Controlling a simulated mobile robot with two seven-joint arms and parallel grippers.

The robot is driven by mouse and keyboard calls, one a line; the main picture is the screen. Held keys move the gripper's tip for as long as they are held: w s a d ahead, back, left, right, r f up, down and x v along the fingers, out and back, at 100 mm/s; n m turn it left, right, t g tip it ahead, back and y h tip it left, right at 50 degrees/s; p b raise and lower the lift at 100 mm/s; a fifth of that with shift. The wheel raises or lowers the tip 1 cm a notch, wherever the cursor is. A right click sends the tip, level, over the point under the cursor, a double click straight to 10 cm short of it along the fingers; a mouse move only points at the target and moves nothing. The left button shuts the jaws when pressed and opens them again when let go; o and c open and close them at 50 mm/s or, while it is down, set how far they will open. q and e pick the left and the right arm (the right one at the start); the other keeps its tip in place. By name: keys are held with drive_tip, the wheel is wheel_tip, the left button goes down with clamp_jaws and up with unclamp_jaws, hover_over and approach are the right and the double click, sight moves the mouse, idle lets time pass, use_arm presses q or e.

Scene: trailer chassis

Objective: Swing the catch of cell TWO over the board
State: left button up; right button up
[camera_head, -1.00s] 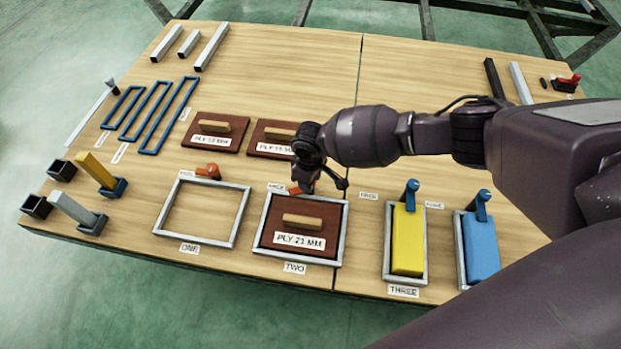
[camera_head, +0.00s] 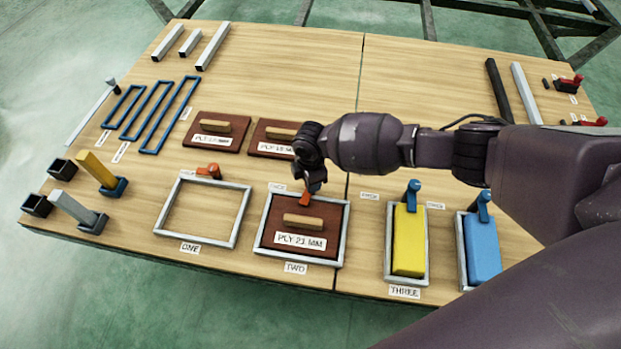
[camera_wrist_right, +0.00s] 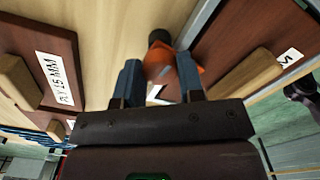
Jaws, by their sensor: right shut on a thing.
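Cell TWO is a grey frame (camera_head: 261,229) holding the brown PLY 21 MM board (camera_head: 327,222) with a wooden handle (camera_head: 303,221). Its orange catch (camera_head: 305,200) is at the far edge of the frame, its tip reaching over the board's far edge. My right gripper (camera_head: 309,187) is above the catch and shut on it, partly hiding it. In the right wrist view, the orange catch (camera_wrist_right: 187,68) shows between the two blue fingers (camera_wrist_right: 160,88), beside its dark pivot. My left gripper is not in view.
Empty cell ONE (camera_head: 238,222), with its orange catch (camera_head: 209,170) turned aside, is left of cell TWO. Two brown boards (camera_head: 238,131) lie behind. Cell THREE (camera_head: 391,262) holds a yellow block on the right, beside a blue block (camera_head: 482,248). My right arm covers the right side.

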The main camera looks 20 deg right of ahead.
drive_tip(key=shift+f+n, duration=0.1)
drive_tip(key=shift+n, duration=1)
drive_tip(key=o, duration=0.9)
